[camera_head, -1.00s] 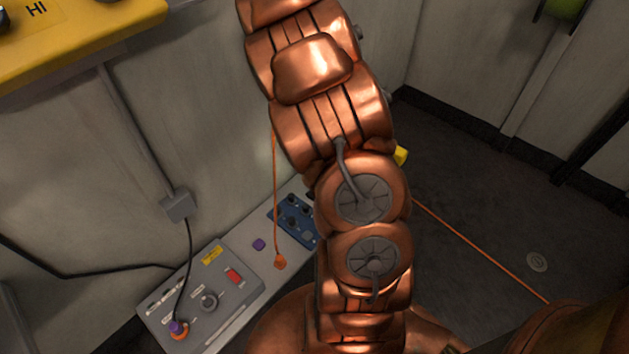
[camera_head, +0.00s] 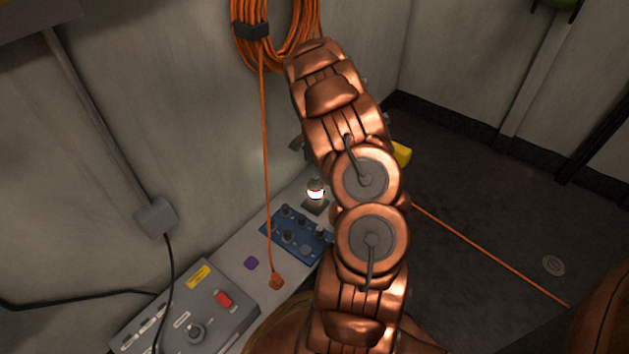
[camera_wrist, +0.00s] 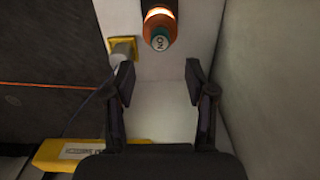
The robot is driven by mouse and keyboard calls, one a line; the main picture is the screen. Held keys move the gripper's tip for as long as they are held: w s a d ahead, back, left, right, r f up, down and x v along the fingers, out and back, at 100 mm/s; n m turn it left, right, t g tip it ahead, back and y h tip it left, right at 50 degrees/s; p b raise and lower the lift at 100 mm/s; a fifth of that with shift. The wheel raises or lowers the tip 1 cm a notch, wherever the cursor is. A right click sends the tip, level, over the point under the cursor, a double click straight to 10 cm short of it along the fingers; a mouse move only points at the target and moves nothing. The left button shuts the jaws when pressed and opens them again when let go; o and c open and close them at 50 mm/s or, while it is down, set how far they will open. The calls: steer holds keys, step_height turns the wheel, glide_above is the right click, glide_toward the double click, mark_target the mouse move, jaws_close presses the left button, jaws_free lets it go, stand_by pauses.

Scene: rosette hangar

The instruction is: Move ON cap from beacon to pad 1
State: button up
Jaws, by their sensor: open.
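The beacon (camera_head: 315,193) glows white on a dark base on the light bench, left of my arm. In the head view the cap (camera_head: 316,181) is a small dark green tip. My gripper (camera_wrist: 161,82) is open and empty. Its two dark fingers are apart, below the cap in the wrist picture and not touching it. My arm mostly hides the gripper in the head view. I cannot make out a label for pad 1.
A blue panel with several knobs (camera_head: 285,237) lies in front of the beacon. A grey control box (camera_head: 190,318), a purple piece (camera_head: 251,263) and an orange cable end (camera_head: 276,282) are nearby. A wall stands close behind. A yellow block (camera_wrist: 78,155) shows in the wrist view.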

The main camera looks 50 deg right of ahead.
mark_target(316, 176)
steer(key=shift+f, duration=0.1)
steer(key=shift+f+b, duration=1.1)
steer(key=shift+f, duration=3.3)
steer(key=shift+p, duration=0.4)
steer(key=shift+c, duration=0.2)
jaws_close()
steer(key=shift+r, duration=0.15)
steer(key=shift+r+p, duration=1.3)
steer(key=shift+r, duration=1.55)
